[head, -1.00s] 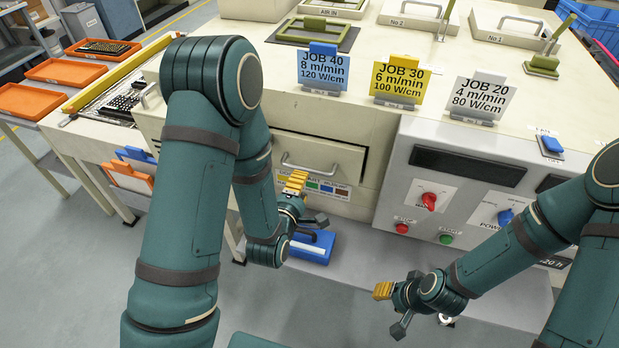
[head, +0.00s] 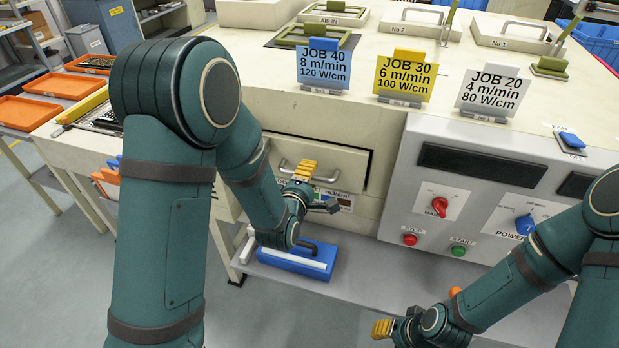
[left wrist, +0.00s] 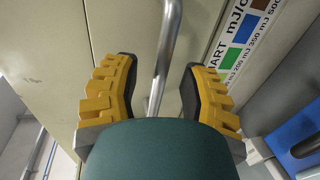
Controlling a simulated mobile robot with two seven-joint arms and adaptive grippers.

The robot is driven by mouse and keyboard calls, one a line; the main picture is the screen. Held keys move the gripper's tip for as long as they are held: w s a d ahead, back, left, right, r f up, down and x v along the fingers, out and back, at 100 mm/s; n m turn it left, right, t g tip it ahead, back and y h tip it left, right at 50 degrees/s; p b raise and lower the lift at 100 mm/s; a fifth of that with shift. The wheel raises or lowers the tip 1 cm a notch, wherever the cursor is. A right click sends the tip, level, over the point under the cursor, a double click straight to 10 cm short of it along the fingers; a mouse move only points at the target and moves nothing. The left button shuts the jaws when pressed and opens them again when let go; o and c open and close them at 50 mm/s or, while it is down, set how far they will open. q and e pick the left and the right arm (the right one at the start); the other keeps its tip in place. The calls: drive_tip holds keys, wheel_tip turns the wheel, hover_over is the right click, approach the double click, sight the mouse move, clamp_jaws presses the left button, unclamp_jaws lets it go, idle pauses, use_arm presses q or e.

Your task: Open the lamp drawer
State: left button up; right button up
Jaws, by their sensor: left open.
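The lamp drawer (head: 335,158) is a cream front in the side of the machine, sitting in its opening with a dark line along its top edge. Its curved metal handle (head: 290,166) is partly hidden by my left gripper (head: 317,189). In the left wrist view, the handle (left wrist: 165,50) runs between the yellow-backed fingers of my left gripper (left wrist: 160,80), with space on both sides. That gripper is open; contact with the handle is not visible. My right gripper (head: 390,333) is low at the bottom edge, partly cut off, away from the drawer.
A colour chart label (left wrist: 240,40) is beside the handle. A blue case (head: 300,262) lies on the shelf below the drawer. The control panel (head: 400,190) with knobs and buttons is to the right. Job cards (head: 323,68) stand on the machine top.

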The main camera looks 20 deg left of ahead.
use_arm(q)
drive_tip(key=shift+w+f, duration=0.1)
drive_tip(key=shift+w, duration=0.45)
clamp_jaws()
use_arm(e)
drive_tip(key=shift+s, duration=0.1)
